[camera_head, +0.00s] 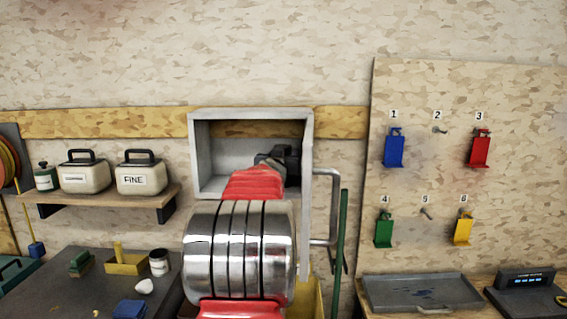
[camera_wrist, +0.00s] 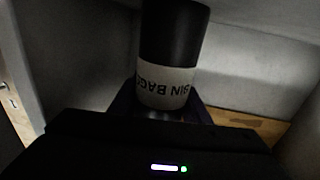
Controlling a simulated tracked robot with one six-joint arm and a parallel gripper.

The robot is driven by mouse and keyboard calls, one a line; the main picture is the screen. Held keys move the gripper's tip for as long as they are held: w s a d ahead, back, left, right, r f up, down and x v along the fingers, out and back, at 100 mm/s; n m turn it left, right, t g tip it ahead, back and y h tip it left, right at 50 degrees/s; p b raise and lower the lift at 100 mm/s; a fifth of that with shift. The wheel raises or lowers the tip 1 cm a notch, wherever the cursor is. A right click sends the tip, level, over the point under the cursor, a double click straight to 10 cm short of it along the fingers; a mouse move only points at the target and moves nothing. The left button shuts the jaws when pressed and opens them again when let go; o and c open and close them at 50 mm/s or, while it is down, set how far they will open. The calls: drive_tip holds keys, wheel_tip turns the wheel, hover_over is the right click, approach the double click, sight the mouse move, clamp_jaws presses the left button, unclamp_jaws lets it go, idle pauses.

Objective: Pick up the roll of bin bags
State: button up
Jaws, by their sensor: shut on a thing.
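The roll of bin bags (camera_wrist: 174,35) is a black cylinder with a pale band lettered "BIN BAGS", which reads upside down in the wrist view. My gripper (camera_wrist: 160,112) is shut on the roll around its banded end, with a dark jaw on either side. In the head view my gripper (camera_head: 280,162) is a dark shape inside the open-fronted grey wall box (camera_head: 198,165), towards its right side. I cannot make out the roll there. My arm hides the lower part of the box.
The box walls stand close around my gripper. A bent metal rail (camera_head: 333,210) and a green pole (camera_head: 341,240) are just right of the box. Left is a shelf (camera_head: 110,196) with canisters; right is a pegboard (camera_head: 450,130) above a grey tray (camera_head: 425,290).

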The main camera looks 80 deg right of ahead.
drive_tip(key=shift+r, duration=0.1)
drive_tip(key=shift+a+r, duration=0.2)
drive_tip(key=shift+r, duration=3.15)
drive_tip(key=w+a, duration=0.3)
drive_tip(key=a, duration=0.6)
drive_tip(key=w+a, duration=0.4)
drive_tip(key=a, duration=0.5)
drive_tip(key=shift+a, duration=0.2)
